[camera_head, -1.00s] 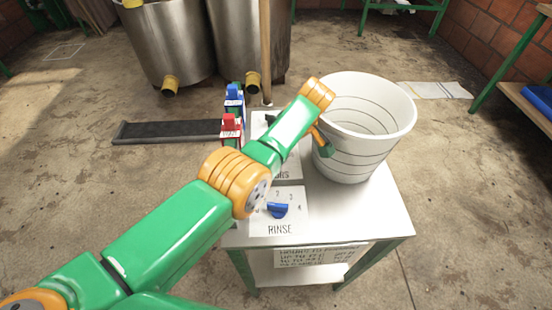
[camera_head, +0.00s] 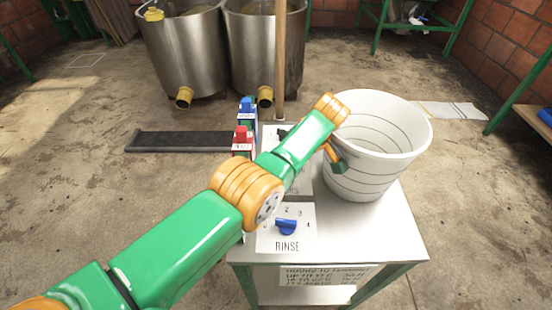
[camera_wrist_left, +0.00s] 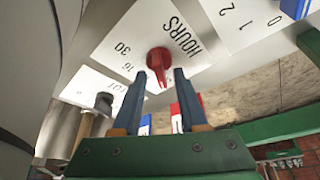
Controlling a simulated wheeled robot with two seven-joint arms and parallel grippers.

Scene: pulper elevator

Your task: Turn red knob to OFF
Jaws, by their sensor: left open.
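In the left wrist view a red knob (camera_wrist_left: 160,60) sits on a white dial plate marked HOURS (camera_wrist_left: 125,50), with numbers such as 16 and 30 beside it. My left gripper (camera_wrist_left: 166,72) has two blue fingers, spread apart, with the knob between their tips. I cannot tell whether they touch it. In the head view my green and orange left arm (camera_head: 305,145) reaches over the table and hides the red knob and the fingertips. My right gripper is not in view.
A blue knob (camera_head: 286,227) sits on the RINSE plate, nearer the table's front edge. A white bucket (camera_head: 385,165) stands on the table, close right of my arm. Red (camera_head: 242,135) and blue (camera_head: 247,106) switches are at the table's left edge. A black knob (camera_wrist_left: 104,102) shows beyond.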

